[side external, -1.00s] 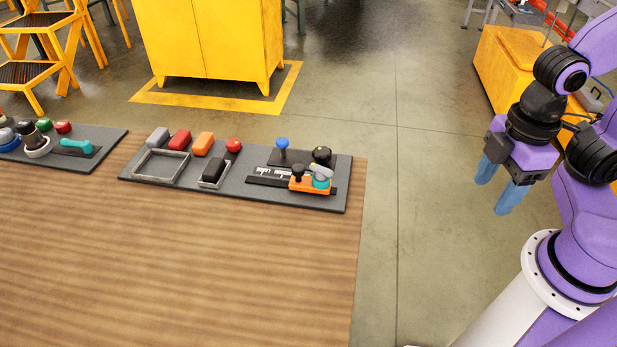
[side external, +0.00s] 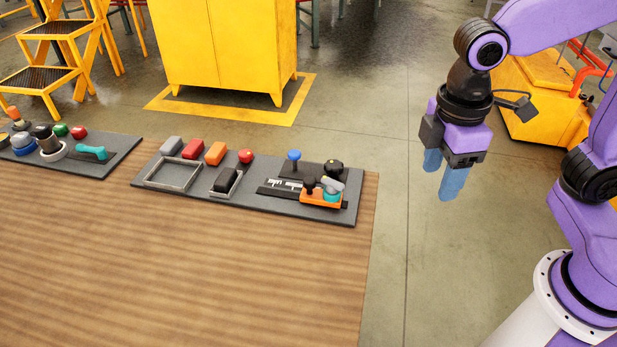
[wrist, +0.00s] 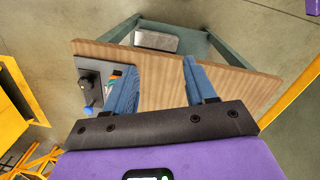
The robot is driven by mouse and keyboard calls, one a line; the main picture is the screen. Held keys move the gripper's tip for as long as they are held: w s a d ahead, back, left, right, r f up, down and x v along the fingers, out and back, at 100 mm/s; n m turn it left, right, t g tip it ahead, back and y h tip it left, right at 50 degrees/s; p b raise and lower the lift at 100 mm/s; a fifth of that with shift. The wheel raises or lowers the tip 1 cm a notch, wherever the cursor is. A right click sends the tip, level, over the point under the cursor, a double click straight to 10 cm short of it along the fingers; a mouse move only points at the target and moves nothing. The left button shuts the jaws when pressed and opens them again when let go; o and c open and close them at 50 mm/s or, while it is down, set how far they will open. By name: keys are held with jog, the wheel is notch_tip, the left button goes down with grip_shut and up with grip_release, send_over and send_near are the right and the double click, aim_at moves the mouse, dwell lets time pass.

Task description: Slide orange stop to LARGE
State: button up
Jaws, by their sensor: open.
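The orange stop (side external: 322,199) sits at the right end of a dark slide track on the grey panel (side external: 250,207), with a black knob on its left and a teal and grey part on its right. A white printed scale (side external: 285,183) lies behind the track to the left; its words are too small to read. My gripper (side external: 447,180) is open and empty, in the air right of the table, apart from the stop. In the wrist view my blue fingers (wrist: 165,90) are spread, and the left finger hides most of the stop.
A blue-topped lever (side external: 294,156) and a black knob (side external: 334,167) stand behind the stop. A second panel (side external: 110,159) lies further left. The table front (side external: 200,290) is clear.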

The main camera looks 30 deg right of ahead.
jog(key=w+a+r+h, duration=0.2)
jog(key=w+a, duration=0.8)
jog(key=w, duration=0.4)
jog(key=g+h, duration=0.1)
jog(key=g, duration=0.1)
send_over(309, 180)
jog(key=w+a, duration=0.2)
jog(key=a, duration=0.5)
jog(key=f, duration=0.2)
jog(key=shift+w+d+f+n+h, duration=0.2)
jog(key=shift+w+f+n+h, duration=0.1)
jog(key=shift+w+f, duration=0.1)
jog(key=x, duration=1.7)
jog(key=shift+f, duration=0.1)
grip_shut()
